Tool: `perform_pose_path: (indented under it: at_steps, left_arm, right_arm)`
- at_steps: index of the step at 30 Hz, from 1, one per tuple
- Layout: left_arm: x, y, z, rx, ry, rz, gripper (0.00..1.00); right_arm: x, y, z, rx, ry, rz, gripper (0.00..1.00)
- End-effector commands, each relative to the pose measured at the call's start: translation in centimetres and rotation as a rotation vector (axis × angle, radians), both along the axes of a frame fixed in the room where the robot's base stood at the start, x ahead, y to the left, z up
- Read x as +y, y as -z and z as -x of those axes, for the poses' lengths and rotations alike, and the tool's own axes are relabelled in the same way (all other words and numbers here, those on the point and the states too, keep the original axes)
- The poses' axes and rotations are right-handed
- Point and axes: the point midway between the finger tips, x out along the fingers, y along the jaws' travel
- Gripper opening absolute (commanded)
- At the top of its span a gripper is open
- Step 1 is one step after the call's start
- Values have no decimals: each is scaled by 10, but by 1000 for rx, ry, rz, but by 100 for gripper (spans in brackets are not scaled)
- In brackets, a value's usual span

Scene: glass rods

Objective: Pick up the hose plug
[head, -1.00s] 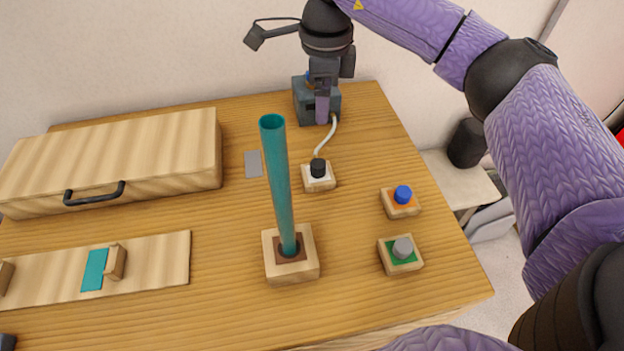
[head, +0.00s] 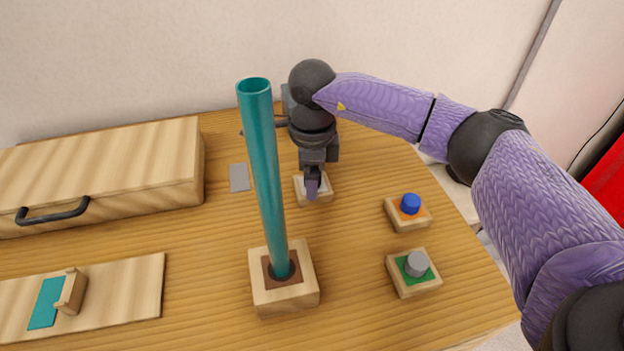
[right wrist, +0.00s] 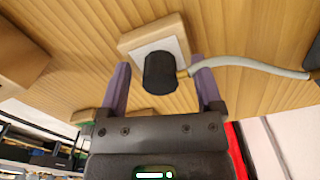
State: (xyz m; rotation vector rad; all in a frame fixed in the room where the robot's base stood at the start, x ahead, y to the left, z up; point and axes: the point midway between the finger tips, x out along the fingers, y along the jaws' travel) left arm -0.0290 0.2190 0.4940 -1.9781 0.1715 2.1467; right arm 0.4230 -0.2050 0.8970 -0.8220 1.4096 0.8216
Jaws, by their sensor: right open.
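The hose plug (right wrist: 160,73) is a black cylinder with a pale hose (right wrist: 250,66) coming from its side, in the right wrist view. It stands on a white-topped wooden block (right wrist: 128,44). My right gripper (right wrist: 162,78) is open, with one purple finger on each side of the plug in that view. I cannot tell whether either finger touches it. In the head view my right gripper (head: 313,188) is over the same block (head: 326,195) and hides the plug. My left gripper is not in view.
A tall teal tube (head: 265,180) stands in a wooden base (head: 285,298) just left and in front of my gripper. Blocks with a blue knob (head: 411,203) and a grey knob (head: 417,264) are to the right. A wooden case (head: 100,170) lies at the left.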

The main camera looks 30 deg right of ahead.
Motion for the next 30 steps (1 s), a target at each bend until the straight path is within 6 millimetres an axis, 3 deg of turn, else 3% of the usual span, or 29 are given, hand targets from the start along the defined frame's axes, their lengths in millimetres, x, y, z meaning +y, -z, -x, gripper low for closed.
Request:
perform_pose_path:
  at_steps: [1, 2, 12, 22, 30]
  left_arm:
    - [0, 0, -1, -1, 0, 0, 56]
    - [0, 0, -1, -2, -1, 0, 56]
    - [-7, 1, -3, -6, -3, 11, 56]
    - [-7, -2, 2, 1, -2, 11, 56]
    - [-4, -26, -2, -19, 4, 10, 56]
  right_arm:
    - [0, 0, 0, 0, 0, 0, 80]
    - [0, -1, 0, 0, 0, 0, 73]
    - [0, -1, 0, 0, 0, 0, 1]
    - [0, -7, 0, -1, 0, 0, 0]
    - [0, -77, 0, -4, 1, 0, 0]
